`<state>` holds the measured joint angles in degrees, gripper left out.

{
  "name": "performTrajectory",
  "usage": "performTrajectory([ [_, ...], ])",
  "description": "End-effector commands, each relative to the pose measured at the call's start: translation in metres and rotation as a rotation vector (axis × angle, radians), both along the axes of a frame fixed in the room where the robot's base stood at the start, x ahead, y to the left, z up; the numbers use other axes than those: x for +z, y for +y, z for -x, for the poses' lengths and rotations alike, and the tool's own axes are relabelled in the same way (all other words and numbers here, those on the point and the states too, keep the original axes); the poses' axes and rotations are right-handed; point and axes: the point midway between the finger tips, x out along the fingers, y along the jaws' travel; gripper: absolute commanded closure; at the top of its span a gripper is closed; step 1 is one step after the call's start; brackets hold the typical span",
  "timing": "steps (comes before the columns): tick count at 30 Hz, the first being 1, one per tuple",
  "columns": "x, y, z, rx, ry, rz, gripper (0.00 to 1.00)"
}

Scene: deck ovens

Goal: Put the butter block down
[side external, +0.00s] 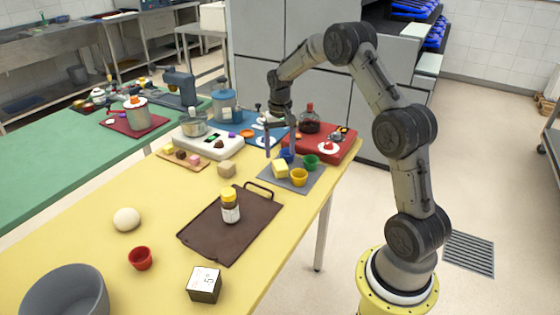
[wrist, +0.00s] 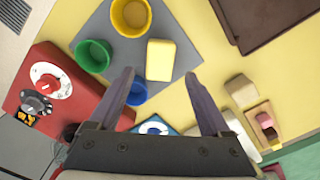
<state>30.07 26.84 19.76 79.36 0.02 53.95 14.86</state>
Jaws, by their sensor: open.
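The butter block (side external: 280,170) is a pale yellow block lying on a grey mat (side external: 314,182) near the table's right edge. In the wrist view the butter block (wrist: 160,60) lies flat on the mat (wrist: 180,28), just ahead of and between my fingertips, with a gap on both sides. My gripper (wrist: 158,76) is open and empty, pointing down. In the side view my gripper (side external: 280,151) is above the back part of the mat, behind the block. Whether the fingertips are level with the block is hard to tell.
A yellow cup (wrist: 131,17), a green cup (wrist: 93,55) and a blue cup (wrist: 137,93) stand on the mat around the block. A red appliance (side external: 330,150) stands behind. A brown tray (side external: 215,240) with a jar (side external: 230,210) lies in front, and a beige cube (side external: 227,169) stands to the left.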

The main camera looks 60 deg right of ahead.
Motion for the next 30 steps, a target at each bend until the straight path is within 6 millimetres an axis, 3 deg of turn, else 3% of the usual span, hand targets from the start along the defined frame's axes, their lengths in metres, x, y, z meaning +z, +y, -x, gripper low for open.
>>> performTrajectory([
  [6,0.039,0.000,0.000,0.000,-0.001,0.001,0.18],
  [12,0.057,0.001,0.000,0.002,-0.001,0.001,0.18],
  [15,0.071,0.011,0.003,0.025,-0.014,0.009,0.18],
  [20,0.118,0.058,0.021,0.131,-0.075,0.041,0.18],
  [23,0.149,0.097,0.045,0.223,-0.126,0.067,0.18],
  [27,0.180,0.147,0.088,0.353,-0.201,0.101,0.18],
  [30,0.192,0.177,0.124,0.444,-0.257,0.124,0.18],
])
